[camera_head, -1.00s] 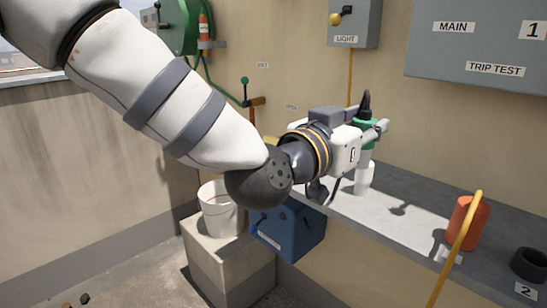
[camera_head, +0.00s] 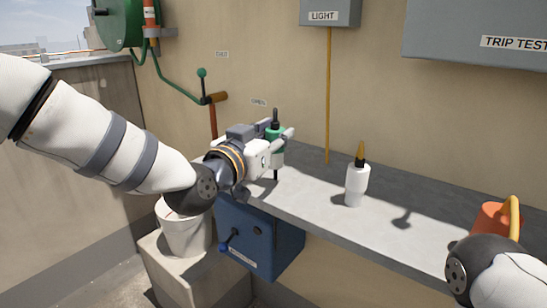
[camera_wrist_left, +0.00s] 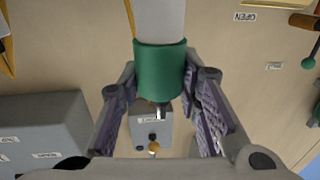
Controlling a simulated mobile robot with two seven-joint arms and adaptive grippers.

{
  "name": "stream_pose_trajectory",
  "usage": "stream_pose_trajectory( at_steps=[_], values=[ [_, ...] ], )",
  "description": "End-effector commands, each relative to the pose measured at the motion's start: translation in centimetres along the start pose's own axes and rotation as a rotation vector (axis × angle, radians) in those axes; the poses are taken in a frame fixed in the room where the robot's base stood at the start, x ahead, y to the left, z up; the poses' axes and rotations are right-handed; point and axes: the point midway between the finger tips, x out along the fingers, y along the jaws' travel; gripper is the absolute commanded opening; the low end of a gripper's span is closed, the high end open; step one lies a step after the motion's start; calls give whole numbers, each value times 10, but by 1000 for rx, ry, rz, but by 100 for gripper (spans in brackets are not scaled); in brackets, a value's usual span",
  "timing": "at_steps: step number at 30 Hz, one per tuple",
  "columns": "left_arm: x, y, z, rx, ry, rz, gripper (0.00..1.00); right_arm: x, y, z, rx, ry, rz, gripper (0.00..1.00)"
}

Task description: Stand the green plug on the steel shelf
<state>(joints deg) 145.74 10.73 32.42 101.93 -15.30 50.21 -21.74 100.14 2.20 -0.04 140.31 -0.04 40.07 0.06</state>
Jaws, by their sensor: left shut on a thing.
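The green plug (camera_head: 276,146) is held about upright in my left gripper (camera_head: 282,142), its dark tip pointing up. It is over the left part of the steel shelf (camera_head: 310,190); I cannot tell whether its lower end touches the shelf. In the left wrist view, the green plug (camera_wrist_left: 160,70) sits between the two fingers (camera_wrist_left: 160,105), with a pale cylindrical part against its upper edge in the picture. My right arm shows at the bottom right, but its gripper is out of view.
A white bottle (camera_head: 356,187) with an orange nozzle stands on the shelf, right of the plug. An orange container (camera_head: 490,217) with a yellow handle is farther right, partly behind my right arm. A blue box (camera_head: 262,240) hangs below the shelf, near a white bucket (camera_head: 186,235).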

Motion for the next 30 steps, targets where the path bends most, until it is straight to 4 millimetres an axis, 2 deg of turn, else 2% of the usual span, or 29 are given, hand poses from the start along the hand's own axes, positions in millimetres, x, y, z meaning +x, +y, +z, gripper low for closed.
stream_pose_trajectory(
  at_steps=[5, 10, 21, 22, 24, 30],
  values=[
    [10, -8, 14, -1, 4, -1, 1, 6, 0, 3, -1, -15, 1, 40],
    [12, -9, 45, 0, 1, 1, 1, 12, 0, 5, -1, -29, 2, 40],
    [12, -9, 48, 3, 6, 1, 1, 12, 0, 5, -1, -29, 2, 40],
    [11, -9, 48, 2, 6, 1, 35, 12, 0, 5, -1, -29, 2, 40],
    [11, -9, 48, 3, 6, 1, 51, 11, 0, 5, -1, -28, 2, 40],
    [11, -9, 48, 2, 6, 1, 51, 11, 0, 5, -1, -28, 2, 40]
  ],
)
